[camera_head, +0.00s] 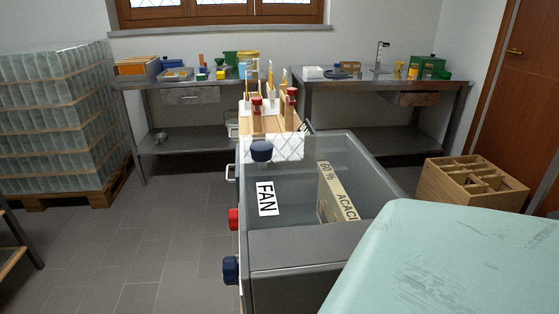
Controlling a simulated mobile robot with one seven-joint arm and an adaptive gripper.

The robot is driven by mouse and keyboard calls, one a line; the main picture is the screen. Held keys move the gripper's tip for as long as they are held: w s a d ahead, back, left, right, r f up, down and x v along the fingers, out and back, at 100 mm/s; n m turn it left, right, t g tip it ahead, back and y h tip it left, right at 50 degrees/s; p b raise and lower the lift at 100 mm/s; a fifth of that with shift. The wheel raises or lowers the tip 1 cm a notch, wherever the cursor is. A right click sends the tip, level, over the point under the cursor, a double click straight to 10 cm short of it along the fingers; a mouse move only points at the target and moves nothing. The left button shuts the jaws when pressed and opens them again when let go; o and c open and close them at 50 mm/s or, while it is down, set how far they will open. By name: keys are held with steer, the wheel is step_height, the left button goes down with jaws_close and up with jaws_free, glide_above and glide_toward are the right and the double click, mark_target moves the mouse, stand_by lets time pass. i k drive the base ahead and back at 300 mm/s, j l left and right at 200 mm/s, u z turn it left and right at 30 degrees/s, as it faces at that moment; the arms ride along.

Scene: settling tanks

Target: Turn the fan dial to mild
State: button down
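A white label reading "FAN" (266,198) is on the grey open-topped tank (305,247) in the middle of the view. A dark blue knob (261,151) stands just above the label, at the tank's far left corner. A red knob (234,219) and a blue knob (230,269) stick out from the tank's left side. I cannot tell for certain which knob is the fan dial. No dial setting or "mild" mark can be read. My gripper is not in view.
A box marked "60% ACACI" (338,190) is inside the tank. A pale teal surface (450,260) fills the lower right. A wooden crate (471,184) stands at right, stacked glass jars (55,120) at left. Two cluttered metal benches line the back.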

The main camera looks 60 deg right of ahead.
mark_target(232, 270)
steer(key=i+j+z, duration=0.1)
steer(key=z, duration=0.35)
steer(key=i+j+z, duration=0.1)
steer(key=j+z, duration=0.45)
steer(key=z, duration=0.3)
steer(key=i+j+z, duration=0.1)
steer(key=j+z, duration=0.15)
steer(key=z, duration=0.2)
steer(key=j+z, duration=0.25)
steer(key=z, duration=0.2)
steer(key=k+j+u, duration=0.1)
steer(key=j, duration=0.35)
steer(key=k+j+u, duration=0.15)
steer(key=j, duration=0.35)
steer(key=k+j+u, duration=0.1)
steer(key=j, duration=0.4)
